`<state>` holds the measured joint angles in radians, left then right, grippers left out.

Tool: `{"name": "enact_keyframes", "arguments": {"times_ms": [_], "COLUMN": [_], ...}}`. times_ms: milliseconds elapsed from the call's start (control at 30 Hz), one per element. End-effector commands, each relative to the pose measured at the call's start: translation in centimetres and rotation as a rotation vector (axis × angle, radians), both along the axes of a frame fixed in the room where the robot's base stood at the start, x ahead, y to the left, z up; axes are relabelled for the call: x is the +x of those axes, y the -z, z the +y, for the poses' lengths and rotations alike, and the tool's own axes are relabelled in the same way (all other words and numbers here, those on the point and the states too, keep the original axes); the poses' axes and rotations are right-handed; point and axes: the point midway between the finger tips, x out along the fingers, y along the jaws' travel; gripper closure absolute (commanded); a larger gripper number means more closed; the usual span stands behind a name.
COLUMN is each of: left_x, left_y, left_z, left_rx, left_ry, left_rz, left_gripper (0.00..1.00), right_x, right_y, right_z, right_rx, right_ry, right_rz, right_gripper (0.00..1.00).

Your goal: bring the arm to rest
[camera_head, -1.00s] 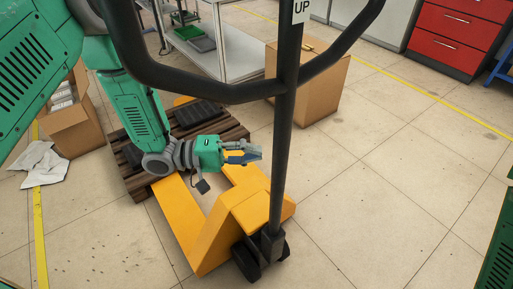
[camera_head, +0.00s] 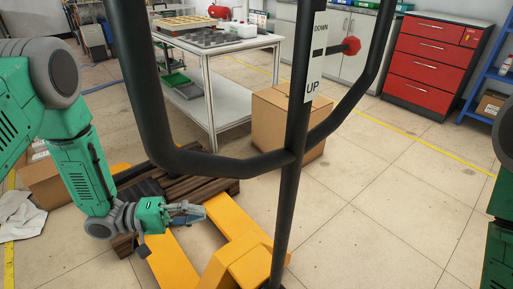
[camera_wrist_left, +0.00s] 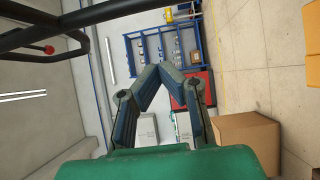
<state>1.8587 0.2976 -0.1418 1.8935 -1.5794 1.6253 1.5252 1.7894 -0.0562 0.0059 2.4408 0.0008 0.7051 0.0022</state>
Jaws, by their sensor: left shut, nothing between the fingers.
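My left arm (camera_head: 85,170) comes in from the left in the head view and hangs down over the yellow pallet jack (camera_head: 232,225). Its left gripper (camera_head: 203,211) is shut and empty, above the jack's forks and to the left of the dark handle post. In the left wrist view the gripper (camera_wrist_left: 158,73) shows its two fingers bent inward, with nothing held. Only a piece of my right arm shows at the right edge of the head view; its gripper is out of sight.
The dark handle frame (camera_head: 215,162) of the pallet jack crosses in front of my arms' space. A wooden pallet (camera_head: 205,187) lies by the gripper. Cardboard boxes (camera_head: 264,128), a metal table (camera_head: 208,98) and red drawers (camera_head: 425,68) stand farther back. Floor at right is clear.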

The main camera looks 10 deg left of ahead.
Motion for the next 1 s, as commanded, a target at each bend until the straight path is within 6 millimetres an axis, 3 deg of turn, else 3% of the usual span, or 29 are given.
{"name": "enact_keyframes", "arguments": {"times_ms": [167,267,367,467,633,800,900,1000], "left_x": [0.3,0.6,-0.1,-2.5,-10.4,-18.4,-21.1,-22.3], "left_y": [0.6,2.8,6.3,10.0,14.2,14.8,14.4,14.2], "left_z": [-1.6,-2.5,-2.4,-1.4,1.7,4.1,4.8,5.1], "left_rx": [0.076,0.229,0.469,0.753,1.203,1.478,1.549,1.578], "left_ry": [-0.053,-0.15,-0.238,-0.258,-0.109,0.125,0.217,0.257], "left_rz": [-0.028,-0.071,-0.099,-0.092,-0.009,0.1,0.141,0.16], "left_gripper": [1.0,1.0,1.0,1.0,1.0,1.0,1.0,1.0], "right_x": [0.0,0.0,0.0,0.0,0.0,0.0,0.0,0.0], "right_y": [-0.3,-0.7,-1.3,-1.8,-2.7,-3.2,-3.3,-3.3], "right_z": [-0.1,-0.1,-0.1,-0.1,0.0,0.0,0.0,0.0], "right_rx": [-0.001,-0.001,-0.002,-0.001,-0.001,-0.001,-0.001,-0.001], "right_ry": [0.002,0.002,0.003,0.003,0.002,0.001,0.001,0.002], "right_rz": [0.0,0.0,0.0,0.0,0.0,0.0,0.0,0.0], "right_gripper": [0.6,0.6,0.6,0.6,0.6,0.6,0.6,0.6]}}
